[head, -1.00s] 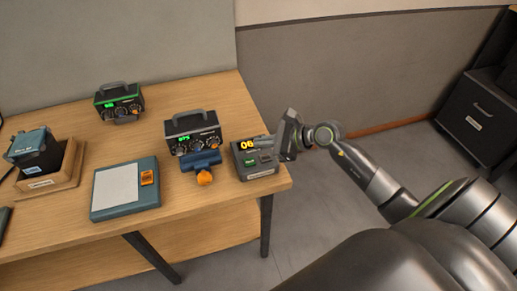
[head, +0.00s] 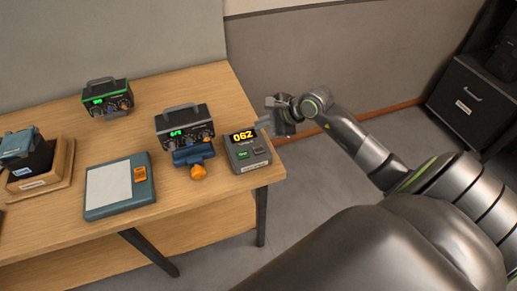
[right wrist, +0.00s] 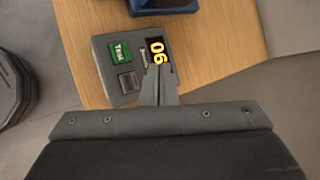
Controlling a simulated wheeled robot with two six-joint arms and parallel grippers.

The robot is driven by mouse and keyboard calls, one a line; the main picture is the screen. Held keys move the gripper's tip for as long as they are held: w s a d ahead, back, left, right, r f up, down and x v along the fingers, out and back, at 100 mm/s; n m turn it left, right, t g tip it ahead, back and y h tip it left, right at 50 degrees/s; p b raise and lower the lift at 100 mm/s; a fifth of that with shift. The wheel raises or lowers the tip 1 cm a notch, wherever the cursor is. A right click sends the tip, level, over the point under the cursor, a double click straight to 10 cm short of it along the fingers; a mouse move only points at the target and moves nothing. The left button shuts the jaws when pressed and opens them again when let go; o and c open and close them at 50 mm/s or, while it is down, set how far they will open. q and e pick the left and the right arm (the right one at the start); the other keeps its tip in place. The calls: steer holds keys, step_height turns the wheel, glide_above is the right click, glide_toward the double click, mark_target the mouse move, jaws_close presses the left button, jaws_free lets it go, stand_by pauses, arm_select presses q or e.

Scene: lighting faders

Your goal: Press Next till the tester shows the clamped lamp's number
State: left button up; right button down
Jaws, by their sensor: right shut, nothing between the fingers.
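The tester (head: 247,165) is a grey box at the table's right end. Its yellow display (head: 243,136) reads 062 in the head view. A green button (head: 243,154) and a dark button (head: 259,151) sit below it. A blue clamp (head: 193,154) with an orange knob is at the front of a black unit (head: 181,119), whose green readout is too small to read surely. My right gripper (head: 264,123) is shut and empty, above and behind the tester. In the right wrist view, its fingers (right wrist: 162,76) overlap part of the display. My left gripper is not in view.
A second black unit (head: 108,97) stands at the back left. A blue-grey pad (head: 119,187) with a pale panel and orange button lies in front. A wooden stand (head: 55,181) is at the left. Bare wood lies between them.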

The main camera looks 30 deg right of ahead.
steer(key=b, duration=0.4)
glide_above(262, 150)
step_height(262, 150, down, 7)
steer(key=shift+f, duration=0.1)
steer(key=shift+f+b, duration=0.4)
steer(key=shift+b, duration=0.15)
stand_by(1.3)
steer(key=shift+f+b, duration=0.4)
steer(key=shift+b, duration=0.25)
steer(key=shift+f+b, duration=0.35)
steer(key=shift+b, duration=0.15)
stand_by(0.4)
steer(key=shift+r, duration=0.1)
steer(key=shift+r+p, duration=0.3)
steer(key=shift+r, duration=0.35)
steer(key=shift+r, duration=0.1)
